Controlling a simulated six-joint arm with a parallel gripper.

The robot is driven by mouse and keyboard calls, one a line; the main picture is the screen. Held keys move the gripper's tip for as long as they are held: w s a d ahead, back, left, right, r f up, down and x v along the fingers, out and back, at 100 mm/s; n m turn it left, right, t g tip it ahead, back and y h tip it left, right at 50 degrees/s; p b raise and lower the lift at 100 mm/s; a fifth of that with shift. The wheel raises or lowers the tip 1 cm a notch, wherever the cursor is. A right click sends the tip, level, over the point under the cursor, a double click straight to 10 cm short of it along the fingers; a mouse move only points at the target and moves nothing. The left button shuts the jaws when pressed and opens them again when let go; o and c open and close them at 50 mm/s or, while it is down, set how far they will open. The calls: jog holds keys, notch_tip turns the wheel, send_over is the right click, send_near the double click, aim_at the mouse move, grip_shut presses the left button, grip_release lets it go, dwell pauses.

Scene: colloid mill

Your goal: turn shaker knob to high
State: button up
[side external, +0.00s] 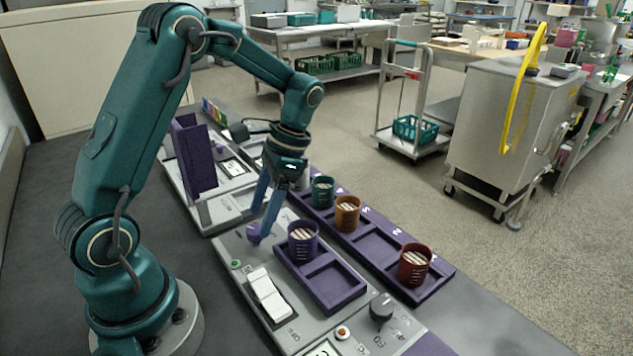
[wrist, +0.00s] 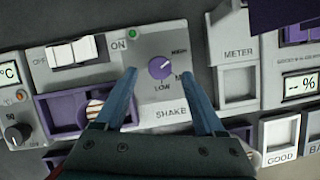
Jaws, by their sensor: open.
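The purple shaker knob (wrist: 161,68) sits on a grey panel marked SHAKE, with LOW below it and HIGH at its upper right. A third label starting with M is partly covered by a finger. A light mark on the knob points right and slightly up; its exact setting is hard to tell. The knob also shows in the side external view (side external: 253,233). My gripper (wrist: 160,74) is open, its two blue fingers on either side of the knob in the wrist view. In the side external view my gripper (side external: 260,222) points down just above the knob; contact cannot be told.
A white rocker switch (side external: 268,294) and a black knob (side external: 382,308) are on the panels nearby. A purple tray (side external: 335,287) holds a purple cup (side external: 303,240). A longer purple rack (side external: 375,238) holds teal, orange and red cups. A green light (wrist: 133,34) is near the knob.

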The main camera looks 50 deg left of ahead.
jog(key=shift+v, duration=1.35)
jog(key=shift+w+d+r, duration=0.1)
jog(key=shift+r, duration=0.05)
jog(key=s+d+r+n+t+h, duration=0.1)
jog(key=s+d+r+n+t, duration=0.1)
jog(key=s+d+r+t, duration=0.5)
jog(key=shift+s+d+n+t, duration=0.4)
jog(key=shift+s+d+t, duration=0.15)
jog(key=shift+d+t, duration=1)
